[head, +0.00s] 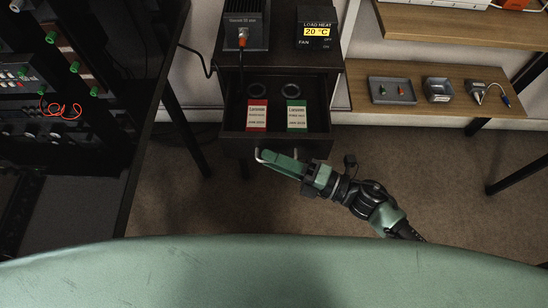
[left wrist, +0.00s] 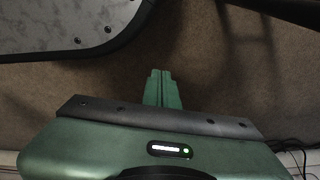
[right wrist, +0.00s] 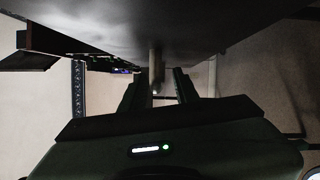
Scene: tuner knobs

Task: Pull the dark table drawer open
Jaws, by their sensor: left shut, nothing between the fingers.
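The dark table drawer (head: 318,119) is pulled out below the dark cabinet, its inside showing. A pale bar handle (head: 260,156) is on its front, partly hidden by my right gripper (head: 272,158). In the right wrist view, the handle (right wrist: 156,75) stands between the two separated fingers of my right gripper (right wrist: 160,90). A gap shows beside the handle, so the fingers look open around it; contact is hard to judge. My left gripper (left wrist: 162,88) is shut and empty above the carpet, out of the head view.
The drawer holds a red card (head: 257,116), a green card (head: 296,116) and two dark rings. A dark rack (head: 70,100) is at left. Wooden shelves (head: 437,112) with small trays are at right. Carpet is free before the drawer.

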